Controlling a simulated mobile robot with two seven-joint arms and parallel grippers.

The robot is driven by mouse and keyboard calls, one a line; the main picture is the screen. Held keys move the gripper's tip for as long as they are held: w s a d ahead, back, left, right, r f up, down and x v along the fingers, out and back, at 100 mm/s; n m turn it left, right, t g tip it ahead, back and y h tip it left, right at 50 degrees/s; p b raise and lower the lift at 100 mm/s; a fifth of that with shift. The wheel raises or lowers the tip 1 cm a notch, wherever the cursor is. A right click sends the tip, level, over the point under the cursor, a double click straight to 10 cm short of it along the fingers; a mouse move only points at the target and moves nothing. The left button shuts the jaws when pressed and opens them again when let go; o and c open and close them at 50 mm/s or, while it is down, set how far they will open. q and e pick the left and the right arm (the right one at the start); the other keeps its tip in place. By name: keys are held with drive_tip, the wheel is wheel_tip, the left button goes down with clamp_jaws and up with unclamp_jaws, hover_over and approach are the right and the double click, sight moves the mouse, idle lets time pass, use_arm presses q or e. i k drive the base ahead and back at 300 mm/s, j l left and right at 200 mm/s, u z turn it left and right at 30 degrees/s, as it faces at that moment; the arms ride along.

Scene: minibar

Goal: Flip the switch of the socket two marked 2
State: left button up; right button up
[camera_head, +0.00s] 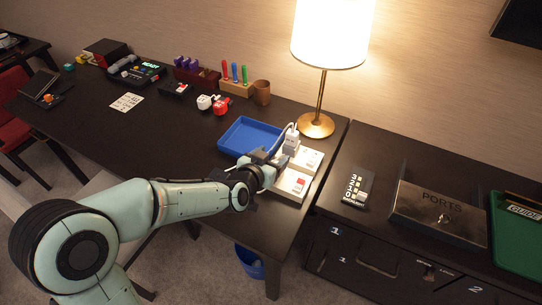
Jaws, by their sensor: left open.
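A pale socket board (309,172) lies at the right end of the dark desk, partly hidden by my left gripper. Its near socket (292,183) shows a small red mark. A second socket (307,157) sits farther back. The number markings are too small to read, so I cannot tell which socket is marked 2. A white plug (292,140) with a pale cable stands upright at the back of the board. My left gripper (272,160) is open, over the left side of the board; I cannot tell if it touches. My right gripper is not in view.
A blue tray (251,137) lies just behind the gripper, and a lamp (316,124) stands behind the board. Red and white plugs (213,103) lie farther left. A lower cabinet with a PORTS box (438,212) is right. The desk's front middle is clear.

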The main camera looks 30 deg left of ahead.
sight(312, 160)
drive_tip(key=k+l, duration=0.1)
drive_tip(key=k, duration=0.9)
